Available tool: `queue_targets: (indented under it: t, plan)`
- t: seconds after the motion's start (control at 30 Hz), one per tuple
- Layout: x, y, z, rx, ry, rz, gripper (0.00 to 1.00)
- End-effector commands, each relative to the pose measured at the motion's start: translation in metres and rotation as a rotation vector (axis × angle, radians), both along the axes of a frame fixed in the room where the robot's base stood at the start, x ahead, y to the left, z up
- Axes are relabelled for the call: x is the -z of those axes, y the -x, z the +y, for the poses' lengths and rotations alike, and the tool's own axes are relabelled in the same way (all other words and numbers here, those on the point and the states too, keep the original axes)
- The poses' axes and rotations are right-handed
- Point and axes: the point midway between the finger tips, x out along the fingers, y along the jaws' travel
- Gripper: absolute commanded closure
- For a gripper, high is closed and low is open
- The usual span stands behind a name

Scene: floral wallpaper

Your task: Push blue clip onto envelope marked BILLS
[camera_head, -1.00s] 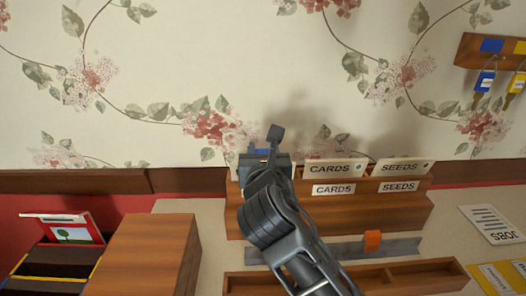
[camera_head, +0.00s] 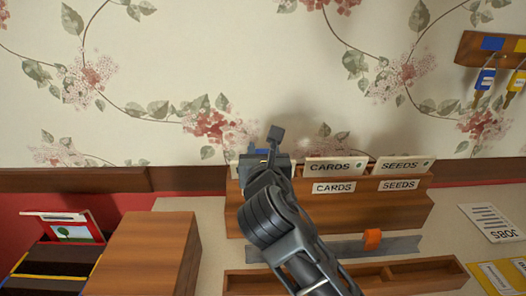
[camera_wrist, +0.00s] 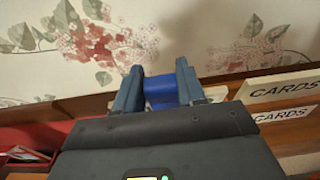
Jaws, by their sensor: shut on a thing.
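My gripper (camera_wrist: 160,88) is shut on the blue clip (camera_wrist: 161,92), which shows between the two fingers in the wrist view. In the head view, my gripper (camera_head: 264,160) is at the left end of the wooden letter rack (camera_head: 390,217), and a bit of blue (camera_head: 262,152) shows at its far side. No envelope marked BILLS can be read; my gripper and arm cover the rack's left slot. I cannot tell whether the clip touches an envelope.
A CARDS envelope (camera_head: 348,165) and a SEEDS envelope (camera_head: 388,163) stand in the rack right of my gripper. A grey strip with an orange clip (camera_head: 372,239) lies in front. A wooden box (camera_head: 150,250) stands left. Keys (camera_head: 483,82) hang upper right.

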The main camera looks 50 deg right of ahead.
Motion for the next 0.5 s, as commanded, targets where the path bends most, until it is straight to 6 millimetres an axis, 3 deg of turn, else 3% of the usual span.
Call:
queue_targets:
  t: [0.27,0.3,0.5]
  plan:
    - [0.0014,0.0000,-0.0002,0.001,-0.002,0.003,0.89]
    - [0.0014,0.0000,-0.0002,0.001,-0.002,0.003,0.60]
    - [0.0010,0.0001,-0.0002,0.001,-0.001,0.002,0.41]
